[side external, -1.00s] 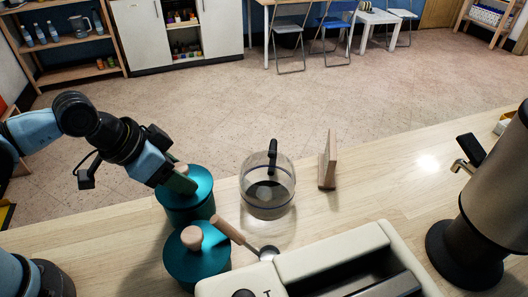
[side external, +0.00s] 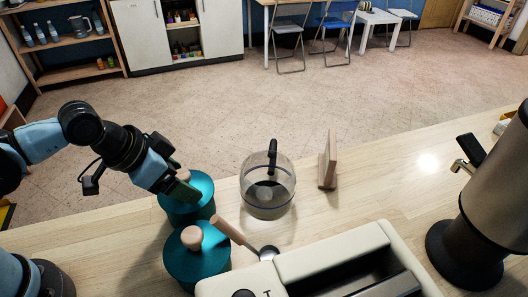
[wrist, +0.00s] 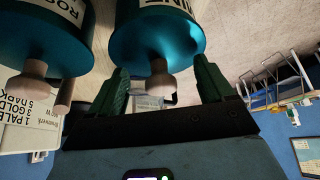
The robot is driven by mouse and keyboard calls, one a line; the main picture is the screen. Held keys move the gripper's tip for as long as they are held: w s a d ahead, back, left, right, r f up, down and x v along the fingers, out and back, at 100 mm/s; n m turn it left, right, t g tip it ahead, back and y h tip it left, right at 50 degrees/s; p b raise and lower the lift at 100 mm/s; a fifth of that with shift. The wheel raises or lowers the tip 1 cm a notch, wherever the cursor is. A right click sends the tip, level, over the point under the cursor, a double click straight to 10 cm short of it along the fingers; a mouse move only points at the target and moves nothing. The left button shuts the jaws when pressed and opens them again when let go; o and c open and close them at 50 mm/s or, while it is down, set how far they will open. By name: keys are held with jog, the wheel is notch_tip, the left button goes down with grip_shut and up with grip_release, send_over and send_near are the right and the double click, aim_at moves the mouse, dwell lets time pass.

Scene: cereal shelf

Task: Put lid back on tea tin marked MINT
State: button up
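Two teal tins with wooden-knobbed lids stand at the left of the counter. The back tin (side external: 203,205) has its lid (side external: 204,187) on top, and it looks seated. My gripper (side external: 180,187) is at this lid's knob and partly hides it. In the wrist view, the green fingers of my gripper (wrist: 160,66) are apart, one on each side of the pale knob (wrist: 158,82), with gaps showing. This tin's label (wrist: 172,5) is cut off, ending in what looks like "INT". The front tin (side external: 197,265) has its lid on; its label (wrist: 62,20) starts "ROS".
A wooden-handled scoop (side external: 228,230) lies against the front tin. A glass jug (side external: 267,190) and a small wooden stand (side external: 328,163) are to the right. A cream toaster (side external: 335,262) is in front, and a metal urn (side external: 495,205) at the right.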

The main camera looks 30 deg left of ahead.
jog(key=shift+o, duration=0.4)
jog(key=shift+r, duration=0.1)
jog(key=v, duration=1.2)
dwell(0.3)
jog(key=w+a+f+n+t+y, duration=0.1)
jog(key=w+a+f+n, duration=0.3)
jog(key=a, duration=0.5)
jog(key=shift+w+a+f+n+t+y, duration=0.4)
jog(key=shift+n+y, duration=0.2)
jog(key=shift+y, duration=0.2)
jog(key=shift+d, duration=0.1)
